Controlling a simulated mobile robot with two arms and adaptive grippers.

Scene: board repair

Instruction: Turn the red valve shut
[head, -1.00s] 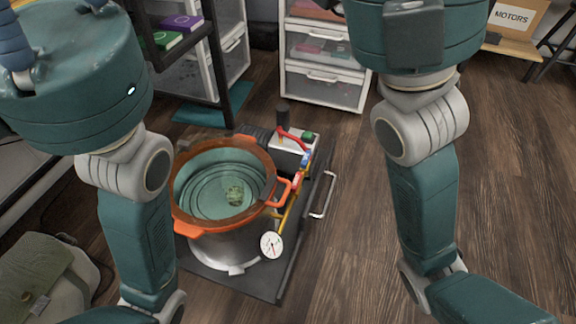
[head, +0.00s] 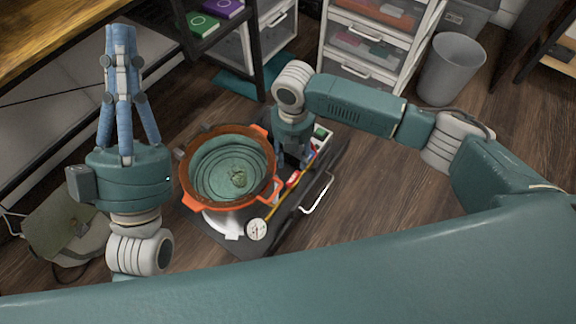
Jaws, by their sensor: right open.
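The red valve (head: 293,179) shows as a small red part on the yellow pipe beside the metal pot (head: 186,158) with an orange rim. My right gripper (head: 292,164) points down from above, just behind the valve in the picture. It is open. Its fingers are small and partly dark here, and I cannot tell whether they touch the valve. My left gripper (head: 121,32) points up at the left, away from the pot, with its blue fingers close together. I see nothing in it, but whether it is open or shut is unclear.
A round gauge (head: 257,229) stands in front of the pot. The dark cart has a silver handle (head: 317,193). Drawers (head: 365,45) and a grey bin (head: 450,70) stand behind. Floor to the right is open.

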